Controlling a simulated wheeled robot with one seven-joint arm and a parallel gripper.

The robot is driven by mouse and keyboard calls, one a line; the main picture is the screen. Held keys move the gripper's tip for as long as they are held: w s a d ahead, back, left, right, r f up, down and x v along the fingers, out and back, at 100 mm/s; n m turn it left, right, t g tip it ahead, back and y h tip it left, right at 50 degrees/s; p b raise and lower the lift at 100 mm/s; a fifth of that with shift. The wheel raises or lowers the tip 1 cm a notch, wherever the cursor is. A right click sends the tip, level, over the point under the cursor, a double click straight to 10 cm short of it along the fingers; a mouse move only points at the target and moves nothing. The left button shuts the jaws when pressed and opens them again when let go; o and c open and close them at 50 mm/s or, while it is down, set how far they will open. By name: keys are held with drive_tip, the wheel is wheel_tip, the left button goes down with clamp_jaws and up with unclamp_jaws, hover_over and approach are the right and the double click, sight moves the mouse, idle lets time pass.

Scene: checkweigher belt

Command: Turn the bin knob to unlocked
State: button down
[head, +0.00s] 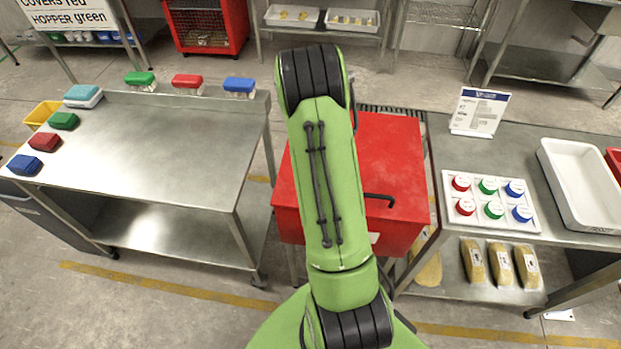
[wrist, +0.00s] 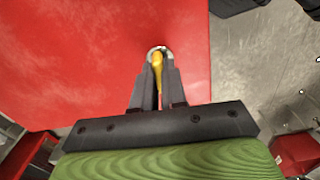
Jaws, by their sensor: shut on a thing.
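The red bin (head: 391,150) stands in the middle of the head view, between two metal tables, with my green arm in front of it. Its red surface (wrist: 80,60) fills much of the wrist view. The yellow knob (wrist: 157,62) sits on a pale round base near the bin's right edge in that view. My gripper (wrist: 157,70) is shut on the knob, one dark finger on each side. Fingers hide part of the knob, and I cannot read any lock marking. The arm hides my gripper and the knob in the head view.
A black handle (head: 380,199) sticks out from the bin's front. The left table (head: 165,140) has coloured blocks along its edges. The right table (head: 590,237) holds a white panel of coloured caps (head: 480,214), a sign (head: 480,110) and a white tray (head: 562,170).

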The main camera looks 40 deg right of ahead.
drive_tip(key=shift+s+a+f+n, duration=0.1)
drive_tip(key=shift+s+f+n, duration=0.1)
drive_tip(key=shift+n, duration=0.4)
drive_tip(key=c, duration=1.2)
unclamp_jaws()
drive_tip(key=shift+w, duration=0.15)
wheel_tip(320, 180, up, 16)
drive_tip(key=shift+f+p, duration=0.1)
drive_tip(key=shift+p, duration=1.05)
